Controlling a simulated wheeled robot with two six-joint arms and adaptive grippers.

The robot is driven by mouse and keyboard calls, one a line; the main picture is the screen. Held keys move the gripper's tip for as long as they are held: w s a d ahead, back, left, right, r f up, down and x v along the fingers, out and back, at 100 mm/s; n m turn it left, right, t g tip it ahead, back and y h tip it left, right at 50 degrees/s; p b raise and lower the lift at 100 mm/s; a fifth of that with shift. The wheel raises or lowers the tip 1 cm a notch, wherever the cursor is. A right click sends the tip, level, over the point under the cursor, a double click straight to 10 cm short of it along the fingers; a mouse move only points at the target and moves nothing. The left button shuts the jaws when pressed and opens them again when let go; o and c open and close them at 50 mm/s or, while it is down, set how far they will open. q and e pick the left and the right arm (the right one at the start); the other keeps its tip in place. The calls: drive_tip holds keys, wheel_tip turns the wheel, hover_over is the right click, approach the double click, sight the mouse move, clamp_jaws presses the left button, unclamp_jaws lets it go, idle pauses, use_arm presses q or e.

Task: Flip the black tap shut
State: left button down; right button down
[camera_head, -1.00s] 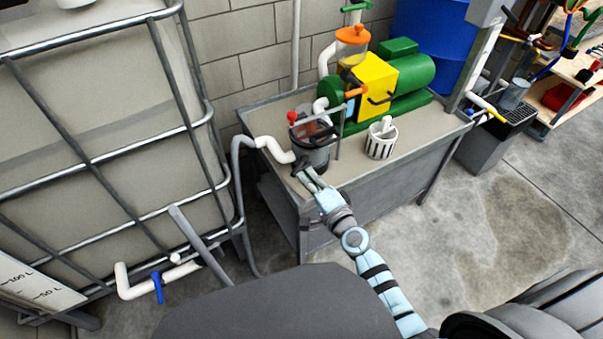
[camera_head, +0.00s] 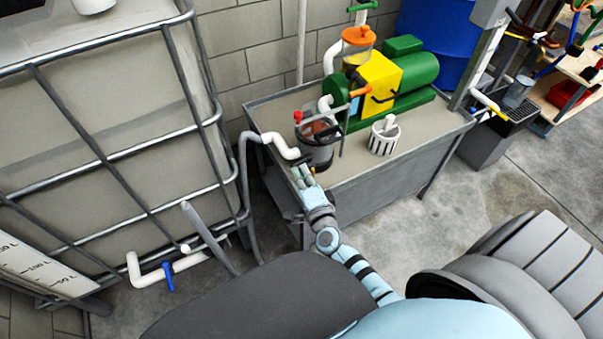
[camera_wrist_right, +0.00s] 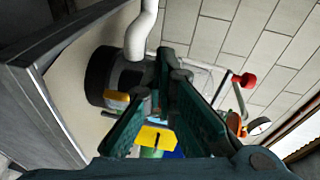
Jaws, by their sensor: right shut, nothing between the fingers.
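A grey filter pot (camera_head: 316,156) with a clear top stands at the left end of the bench, where a white pipe (camera_head: 280,145) runs to it. A small dark bar (camera_head: 301,159) by the pipe's lower end may be the black tap; I cannot clearly tell it from my fingertips. My right gripper (camera_head: 300,170) is shut and empty, at the pot's near left side. In the right wrist view, its dark green fingers (camera_wrist_right: 172,75) reach up beside the white pipe (camera_wrist_right: 140,35) and the pot's black end (camera_wrist_right: 101,76). Whether they touch the tap is unclear. My left gripper is out of view.
A caged tank (camera_head: 110,140) with a blue-handled tap (camera_head: 168,277) stands at the left. On the bench (camera_head: 345,185) are a green and yellow pump (camera_head: 385,80) and a white slotted basket (camera_head: 383,138).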

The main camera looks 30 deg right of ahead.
idle(0.5)
drive_tip(key=v, duration=0.7)
drive_tip(key=shift+s, duration=0.25)
drive_tip(key=shift+s, duration=0.1)
